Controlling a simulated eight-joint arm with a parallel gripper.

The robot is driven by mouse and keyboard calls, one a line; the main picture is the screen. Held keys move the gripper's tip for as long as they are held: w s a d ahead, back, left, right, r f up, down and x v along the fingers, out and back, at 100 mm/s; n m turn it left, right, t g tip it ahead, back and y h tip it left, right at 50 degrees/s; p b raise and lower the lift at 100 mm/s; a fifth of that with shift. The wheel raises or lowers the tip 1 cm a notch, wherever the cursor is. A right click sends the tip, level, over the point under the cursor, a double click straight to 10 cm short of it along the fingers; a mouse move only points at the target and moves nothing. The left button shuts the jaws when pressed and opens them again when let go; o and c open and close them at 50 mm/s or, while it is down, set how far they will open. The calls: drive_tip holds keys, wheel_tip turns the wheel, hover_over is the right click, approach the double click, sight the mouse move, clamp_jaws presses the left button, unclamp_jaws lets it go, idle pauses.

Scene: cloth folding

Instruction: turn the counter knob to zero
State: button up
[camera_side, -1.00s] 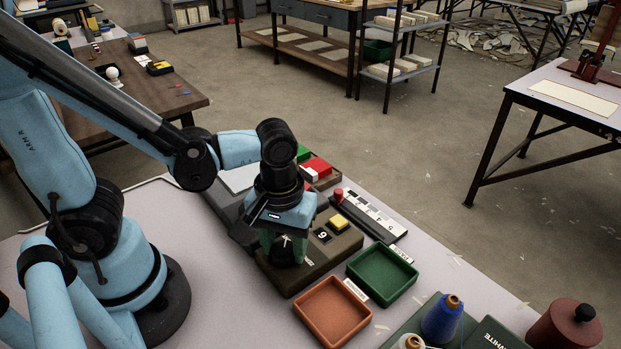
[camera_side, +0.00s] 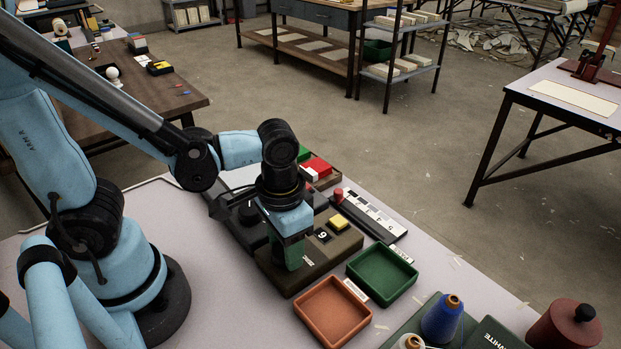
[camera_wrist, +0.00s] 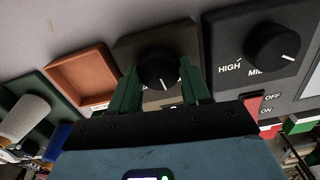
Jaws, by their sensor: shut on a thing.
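The counter is a dark olive box (camera_side: 325,255) on the near table. Its small display (camera_side: 323,236) shows one digit, a 6 or a 9 at this angle, beside a yellow button (camera_side: 338,222). My gripper (camera_side: 289,258) points down over the box's near left part and hides the knob in the side view. In the wrist view the round black knob (camera_wrist: 160,66), with a white pointer line, sits between the two green fingers of my gripper (camera_wrist: 159,72), which is shut on it.
An orange tray (camera_side: 333,312) and a green tray (camera_side: 382,275) stand close in front of the counter. A dark box with another black knob (camera_wrist: 274,43), marked HIGH, is beside it. A blue thread spool (camera_side: 441,320) stands further right.

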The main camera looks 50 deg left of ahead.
drive_tip(key=m, duration=0.5)
drive_tip(key=shift+d+m, duration=0.1)
drive_tip(key=shift+m, duration=2.5)
drive_tip(key=o, duration=1.1)
drive_tip(key=shift+r, duration=0.1)
drive_tip(key=shift+r, duration=5.95)
